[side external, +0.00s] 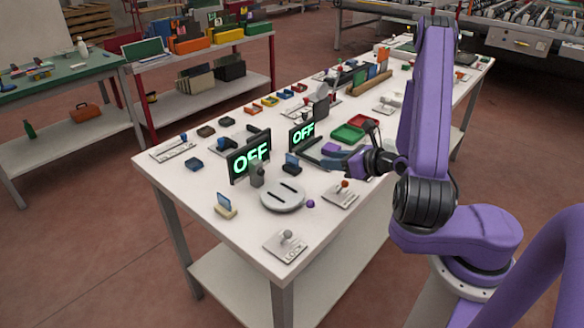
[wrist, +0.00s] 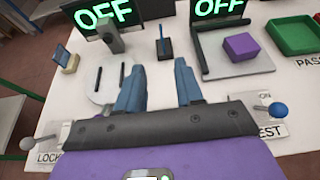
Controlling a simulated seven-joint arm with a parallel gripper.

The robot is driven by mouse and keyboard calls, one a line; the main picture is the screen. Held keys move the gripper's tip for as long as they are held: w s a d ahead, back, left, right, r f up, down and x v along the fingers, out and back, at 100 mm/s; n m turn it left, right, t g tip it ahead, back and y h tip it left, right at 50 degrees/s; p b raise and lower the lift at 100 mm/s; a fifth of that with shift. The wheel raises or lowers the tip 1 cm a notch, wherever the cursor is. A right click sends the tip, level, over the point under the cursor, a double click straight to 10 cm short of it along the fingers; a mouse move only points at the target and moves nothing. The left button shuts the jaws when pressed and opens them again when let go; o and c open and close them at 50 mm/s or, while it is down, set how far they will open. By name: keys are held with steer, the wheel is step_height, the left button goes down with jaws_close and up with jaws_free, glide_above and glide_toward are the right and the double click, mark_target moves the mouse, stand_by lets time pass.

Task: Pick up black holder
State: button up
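A small black holder (wrist: 164,50) with an upright blue piece in it stands on the white table, just beyond my fingertips in the wrist view. In the side view this dark holder (side external: 292,168) sits between the two OFF screens, near the round grey plate. My gripper (wrist: 157,72) is open, with its two blue-grey fingers apart and nothing between them. In the side view my gripper (side external: 352,168) is above the table, to the right of the holder and apart from it. Other dark holders (side external: 206,131) lie farther back on the table.
The round grey plate (wrist: 112,86) with slots is at left. A tan holder with a blue piece (side external: 226,207) is near the front left. The OFF screens (side external: 249,158) stand close by. A purple block (wrist: 239,46), green tray (wrist: 292,37) and lever switches (wrist: 278,110) are also near.

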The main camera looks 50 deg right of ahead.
glide_toward(292, 158)
steer(key=x, duration=0.4)
steer(key=shift+x, duration=3.15)
steer(key=shift+d+f, duration=0.1)
steer(key=shift+d, duration=0.05)
jaws_close()
